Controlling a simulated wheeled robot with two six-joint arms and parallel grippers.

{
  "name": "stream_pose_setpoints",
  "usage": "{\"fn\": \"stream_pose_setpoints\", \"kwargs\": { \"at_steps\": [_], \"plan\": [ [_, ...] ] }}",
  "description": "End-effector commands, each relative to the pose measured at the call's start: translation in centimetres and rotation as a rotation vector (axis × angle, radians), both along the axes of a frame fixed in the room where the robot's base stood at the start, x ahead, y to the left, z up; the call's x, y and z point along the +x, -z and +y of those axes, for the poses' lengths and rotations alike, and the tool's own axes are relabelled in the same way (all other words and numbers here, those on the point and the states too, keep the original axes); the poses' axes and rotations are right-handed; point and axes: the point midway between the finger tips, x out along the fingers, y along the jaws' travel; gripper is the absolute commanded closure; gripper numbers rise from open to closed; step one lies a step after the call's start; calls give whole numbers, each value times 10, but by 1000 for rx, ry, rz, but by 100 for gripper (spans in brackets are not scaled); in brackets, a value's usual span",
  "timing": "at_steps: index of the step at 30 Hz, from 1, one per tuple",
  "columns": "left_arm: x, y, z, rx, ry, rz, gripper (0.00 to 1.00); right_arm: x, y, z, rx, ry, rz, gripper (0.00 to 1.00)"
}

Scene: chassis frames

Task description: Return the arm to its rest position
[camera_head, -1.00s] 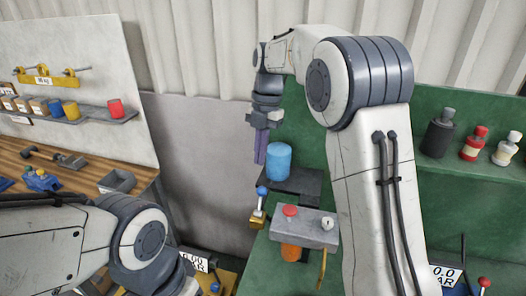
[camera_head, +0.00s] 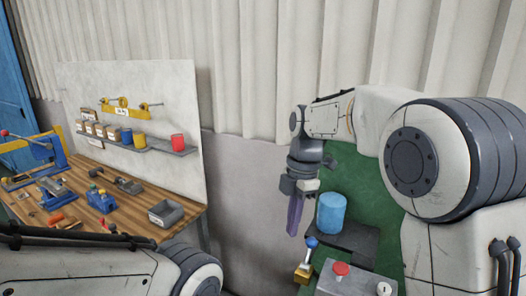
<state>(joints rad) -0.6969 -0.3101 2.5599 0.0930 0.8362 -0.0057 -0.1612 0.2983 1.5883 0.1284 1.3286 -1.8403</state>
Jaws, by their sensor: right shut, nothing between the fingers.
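My right arm reaches in from the right of the head view. Its gripper (camera_head: 295,214) points down with its purple fingers together and nothing between them. It hangs in the air just left of a blue cylinder (camera_head: 331,212) in the picture; I cannot tell the gap in depth. My left arm crosses the bottom left corner. Its gripper is outside the view.
A wooden workbench (camera_head: 140,227) with tools and a grey bin (camera_head: 166,212) stands at the left. A shelf (camera_head: 165,147) with coloured cups is on the white panel behind.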

Motion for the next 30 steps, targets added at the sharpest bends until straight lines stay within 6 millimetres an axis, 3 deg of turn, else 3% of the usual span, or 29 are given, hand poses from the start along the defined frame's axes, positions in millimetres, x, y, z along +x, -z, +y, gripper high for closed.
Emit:
{"fn": "stream_pose_setpoints", "kwargs": {
  "at_steps": [1, 3, 7, 12, 16, 21, 30],
  "plan": [
    [0, 15, 0, 0, -1, 0, 100, -22, 15, 16, -15, 91, 3, 100],
    [0, 24, 0, 0, -2, 0, 100, -50, 29, 31, -34, 241, 8, 100],
    [0, 40, 0, 0, -3, 0, 100, -104, 59, 51, -59, 518, 16, 100],
    [0, 60, 0, 0, -5, 0, 100, -174, 103, 59, -76, 874, 28, 100],
    [0, 72, 0, 0, -6, 1, 100, -217, 132, 55, -79, 1100, 38, 100],
    [0, 79, 0, 0, -7, 1, 100, -247, 155, 47, -77, 1276, 52, 100],
    [0, 79, 0, 0, -7, 1, 100, -253, 159, 45, -77, 1317, 55, 100]
  ]
}}
